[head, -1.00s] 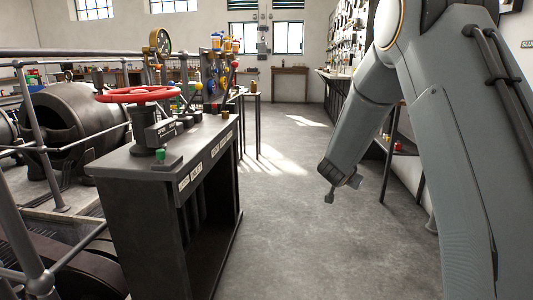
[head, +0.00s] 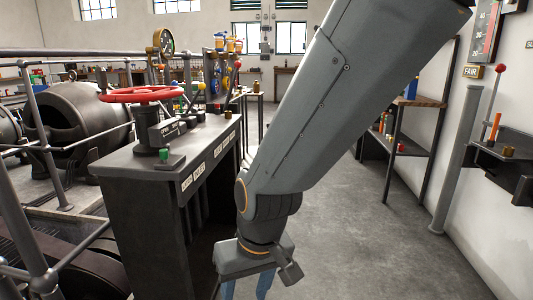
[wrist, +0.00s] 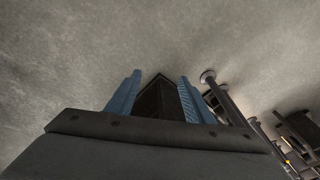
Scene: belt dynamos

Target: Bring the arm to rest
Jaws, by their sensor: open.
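My gripper (head: 246,289) is low in the middle of the head view, at the end of my grey arm, beside the right side of the dark control desk (head: 165,165). Its blue fingers are cut off by the lower edge of that view. In the wrist view both blue fingers of my gripper (wrist: 158,98) stand apart with nothing held between them. A dark, flat-sided shape shows between and beyond them; I cannot tell what it is. Grey floor fills most of the wrist view.
A red handwheel (head: 140,94) and a green knob (head: 164,153) are on the desk. A railing (head: 40,120) and dark machine (head: 85,110) stand left. The floor (head: 350,240) right of my gripper is clear.

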